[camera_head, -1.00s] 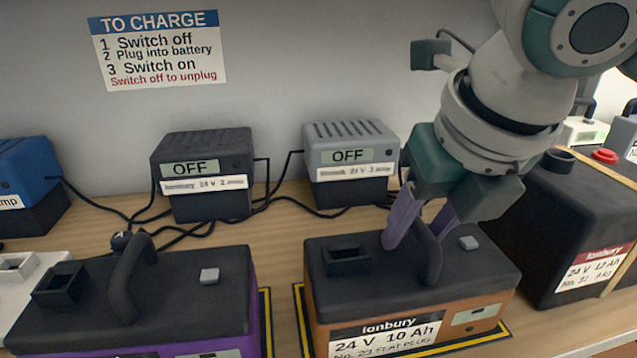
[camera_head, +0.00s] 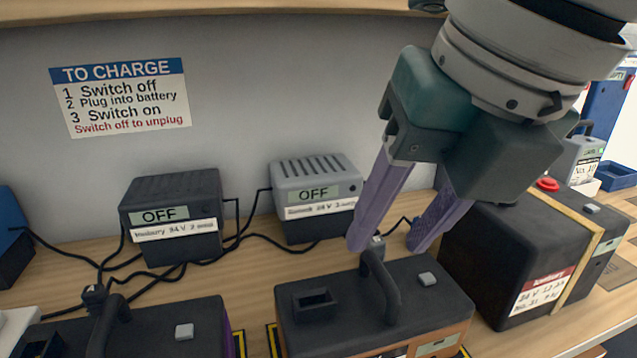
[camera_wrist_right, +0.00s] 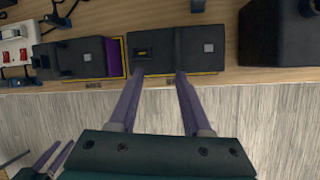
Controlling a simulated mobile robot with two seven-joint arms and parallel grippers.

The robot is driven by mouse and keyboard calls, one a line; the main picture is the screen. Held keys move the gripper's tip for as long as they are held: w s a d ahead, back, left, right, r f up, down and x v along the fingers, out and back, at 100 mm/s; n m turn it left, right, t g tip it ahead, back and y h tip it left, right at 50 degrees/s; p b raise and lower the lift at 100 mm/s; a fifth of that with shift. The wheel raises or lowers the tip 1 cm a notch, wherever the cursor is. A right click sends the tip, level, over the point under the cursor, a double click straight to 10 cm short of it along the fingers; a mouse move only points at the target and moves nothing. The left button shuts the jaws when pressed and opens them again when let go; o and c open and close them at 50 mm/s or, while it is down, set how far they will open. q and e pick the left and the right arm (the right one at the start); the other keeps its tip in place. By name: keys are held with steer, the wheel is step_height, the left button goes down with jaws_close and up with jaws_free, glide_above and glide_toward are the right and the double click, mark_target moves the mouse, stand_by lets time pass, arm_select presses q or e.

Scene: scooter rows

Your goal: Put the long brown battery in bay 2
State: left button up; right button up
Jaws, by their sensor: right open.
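The brown battery (camera_head: 395,272) has a black top, a loop handle (camera_head: 381,285) and a brown front side. It sits upright within a yellow-and-black marked outline (camera_head: 272,342) on the bench; the bay number is not readable. It also shows in the right wrist view (camera_wrist_right: 178,62). My right gripper (camera_head: 390,242) is open and empty, with its purple fingers just above and behind the handle, apart from it. My left gripper (camera_wrist_right: 53,160) seems to show at the lower left of the right wrist view, too small to judge.
A purple-sided battery (camera_head: 150,325) stands to the left. A larger black battery (camera_head: 515,255) with a yellow strap stands to the right. A black charger (camera_head: 172,215) and a grey charger (camera_head: 315,200), both reading OFF, stand behind with cables trailing on the bench.

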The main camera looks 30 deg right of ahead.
steer(key=s+a+f+m+y, duration=0.35)
steer(key=a+f+m, duration=0.3)
steer(key=m, duration=0.95)
steer(key=s+d+f+m+g+h, duration=0.1)
steer(key=s+d+f+m+h, duration=0.2)
steer(key=m, duration=1)
steer(key=s+d+f, duration=0.3)
steer(key=s+f, duration=0.1)
steer(key=s, duration=0.1)
steer(key=shift+d, duration=0.4)
steer(key=shift+r, duration=0.2)
step_height(320, 180, up, 52)
steer(key=p, duration=5.2)
